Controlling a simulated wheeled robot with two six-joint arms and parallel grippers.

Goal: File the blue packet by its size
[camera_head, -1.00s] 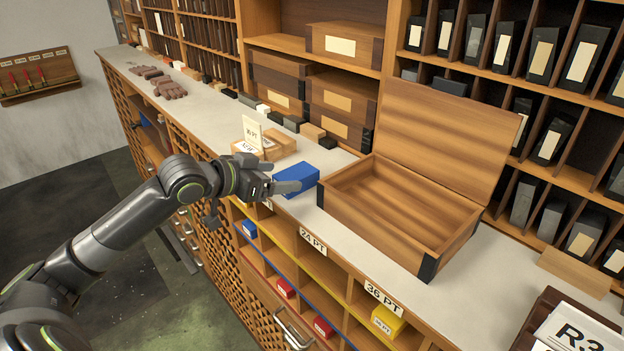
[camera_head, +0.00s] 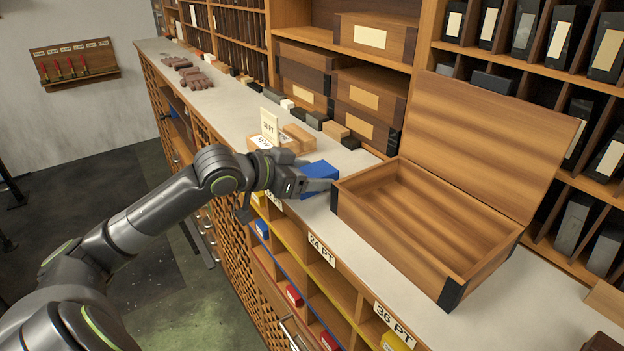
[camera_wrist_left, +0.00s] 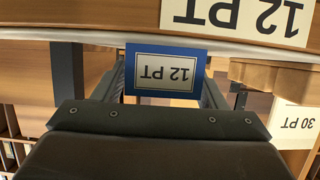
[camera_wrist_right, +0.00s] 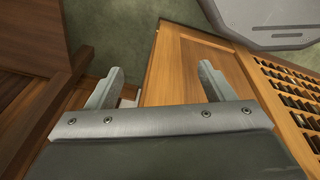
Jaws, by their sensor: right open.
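The blue packet (camera_head: 320,170) is at the counter's front edge, left of the open wooden box. In the left wrist view the packet (camera_wrist_left: 165,51) shows an upside-down "12 PT" label. My left gripper (camera_head: 318,187) is at the packet, with its fingers flanking it in the left wrist view (camera_wrist_left: 165,85); whether they press on it is unclear. Labels on the cabinet front read 24 PT (camera_head: 321,249) and 36 PT (camera_head: 394,324); a 12 PT label (camera_wrist_left: 235,17) shows in the left wrist view. My right gripper (camera_wrist_right: 160,80) is open and empty by wooden cabinet panels.
The open wooden box (camera_head: 425,225) stands right of the packet, its lid (camera_head: 490,140) raised. A wooden holder with a card (camera_head: 270,128) stands to the left. Cubbies below hold yellow (camera_head: 395,342), blue (camera_head: 262,229) and red (camera_head: 294,295) packets. Shelves line the back.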

